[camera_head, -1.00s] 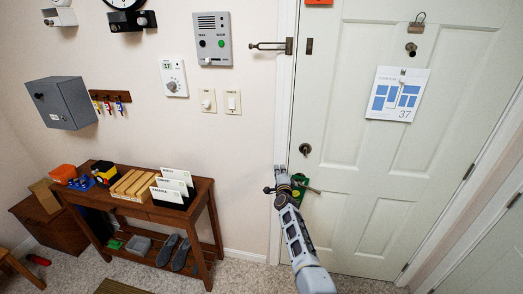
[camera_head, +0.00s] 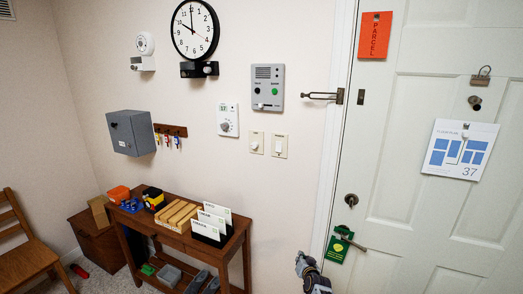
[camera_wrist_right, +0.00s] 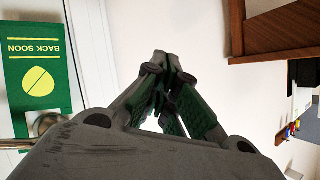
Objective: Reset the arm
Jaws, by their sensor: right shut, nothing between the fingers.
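My right gripper (camera_head: 303,262) shows at the bottom of the head view, low in front of the wall beside the door frame. In the right wrist view its fingers (camera_wrist_right: 168,62) meet at the tips, shut and empty. A green door hanger (camera_head: 337,249) hangs on the lever handle at the left of the white door (camera_head: 400,215), up and right of the gripper. The hanger also shows in the right wrist view (camera_wrist_right: 38,85), reading "BACK SOON", apart from the fingers. My left gripper is out of view.
A wooden console table (camera_head: 175,238) with card files and wooden blocks stands left of the gripper. A wooden chair (camera_head: 32,255) is at far left. A grey box (camera_head: 130,132), clock (camera_head: 195,28) and intercom panel (camera_head: 268,87) are on the wall.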

